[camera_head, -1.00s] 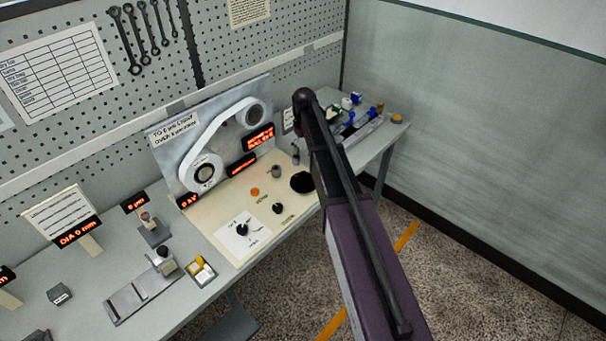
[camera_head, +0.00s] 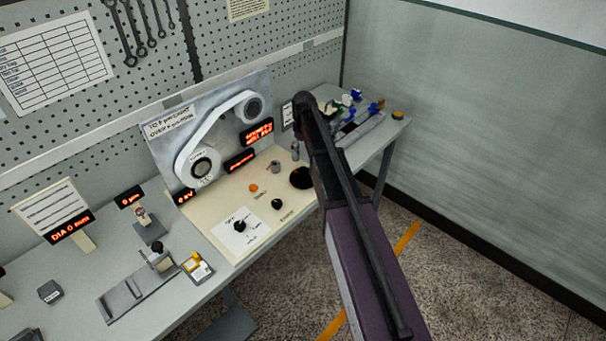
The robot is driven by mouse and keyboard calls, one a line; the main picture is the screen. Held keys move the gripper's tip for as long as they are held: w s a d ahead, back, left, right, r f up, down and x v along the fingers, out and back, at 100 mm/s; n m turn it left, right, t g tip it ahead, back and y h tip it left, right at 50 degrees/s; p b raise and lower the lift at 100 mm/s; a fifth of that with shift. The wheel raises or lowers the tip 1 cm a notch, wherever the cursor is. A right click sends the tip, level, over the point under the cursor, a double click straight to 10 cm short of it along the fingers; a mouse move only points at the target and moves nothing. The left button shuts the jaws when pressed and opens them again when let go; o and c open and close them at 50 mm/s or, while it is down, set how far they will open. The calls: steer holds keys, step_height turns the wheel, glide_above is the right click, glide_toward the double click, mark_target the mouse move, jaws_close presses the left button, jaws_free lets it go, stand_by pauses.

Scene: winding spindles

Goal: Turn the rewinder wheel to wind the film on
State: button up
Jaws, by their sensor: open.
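A grey panel (camera_head: 170,130) stands at the back of the bench. A white film band (camera_head: 212,122) runs on it between a lower-left spool (camera_head: 202,168) and an upper-right spool (camera_head: 252,109). A dark round disc (camera_head: 300,178) lies on the cream board (camera_head: 215,205) in front of the panel, right beside my arm. I cannot tell whether this disc is the rewinder wheel. Small black knobs (camera_head: 277,204) and an orange button (camera_head: 253,188) sit on the same board. My purple and black arm crosses the view from the lower right. My gripper does not show.
Left on the grey bench (camera_head: 75,295) stand a tilted sign with a red display (camera_head: 70,227), a grey slide fixture (camera_head: 135,289) and a small yellow-topped block (camera_head: 195,266). Several small blue, green and white parts (camera_head: 352,112) lie at the right end. Floor shows at the lower right.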

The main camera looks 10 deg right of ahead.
mark_target(303, 170)
steer(key=shift+f+b, duration=4.5)
steer(key=shift+f, duration=0.3)
steer(key=shift+c, duration=0.2)
steer(key=c, duration=1.1)
steer(key=shift+a, duration=0.1)
